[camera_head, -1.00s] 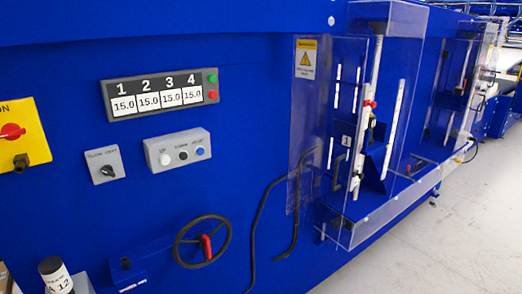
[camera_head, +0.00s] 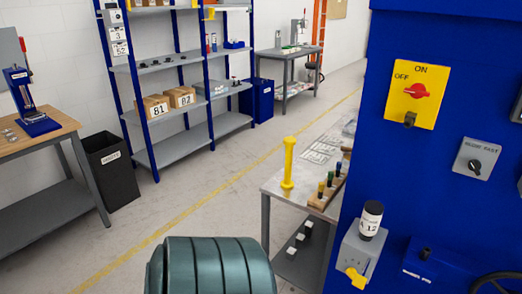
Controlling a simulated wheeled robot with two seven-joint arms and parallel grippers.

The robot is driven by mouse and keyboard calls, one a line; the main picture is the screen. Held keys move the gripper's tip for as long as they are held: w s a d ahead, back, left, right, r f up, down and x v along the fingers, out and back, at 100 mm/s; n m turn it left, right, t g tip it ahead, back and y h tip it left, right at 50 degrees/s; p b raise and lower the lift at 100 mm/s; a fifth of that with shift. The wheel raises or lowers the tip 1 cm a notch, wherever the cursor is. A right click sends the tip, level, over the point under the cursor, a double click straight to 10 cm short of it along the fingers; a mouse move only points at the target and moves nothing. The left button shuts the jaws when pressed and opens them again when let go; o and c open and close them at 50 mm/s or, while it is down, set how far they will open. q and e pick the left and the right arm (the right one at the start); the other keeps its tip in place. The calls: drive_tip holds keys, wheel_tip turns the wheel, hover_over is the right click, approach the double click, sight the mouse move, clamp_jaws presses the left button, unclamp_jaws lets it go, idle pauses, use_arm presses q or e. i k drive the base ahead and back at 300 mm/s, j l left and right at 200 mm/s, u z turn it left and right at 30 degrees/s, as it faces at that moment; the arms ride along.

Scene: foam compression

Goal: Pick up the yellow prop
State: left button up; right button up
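A yellow prop (camera_head: 288,163), a slim upright post with a wider foot and top, stands near the left edge of a small grey table (camera_head: 268,188) in the head view. It stands free, with nothing holding it. Neither of my grippers is in view, so I cannot see where they are relative to it.
A blue machine (camera_head: 455,110) with a yellow ON/OFF switch (camera_head: 418,92) stands close on the right. A wooden block with coloured pegs (camera_head: 327,192) is beside the prop. A ribbed teal shape (camera_head: 210,268), unclear what, blocks the bottom. Floor (camera_head: 190,195) left of the table is open.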

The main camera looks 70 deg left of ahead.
sight(287, 184)
drive_tip(key=u, duration=0.45)
drive_tip(key=l+u, duration=0.1)
drive_tip(key=u, duration=0.75)
drive_tip(key=l+u, duration=0.1)
drive_tip(key=u, duration=0.3)
drive_tip(key=l+u, duration=0.1)
drive_tip(key=u, duration=0.35)
drive_tip(key=i+j, duration=0.1)
drive_tip(key=j, duration=0.2)
drive_tip(key=i+j+z, duration=0.4)
drive_tip(key=i, duration=0.15)
drive_tip(key=i+j+z, duration=0.45)
drive_tip(key=i+j, duration=0.05)
drive_tip(key=i, duration=0.05)
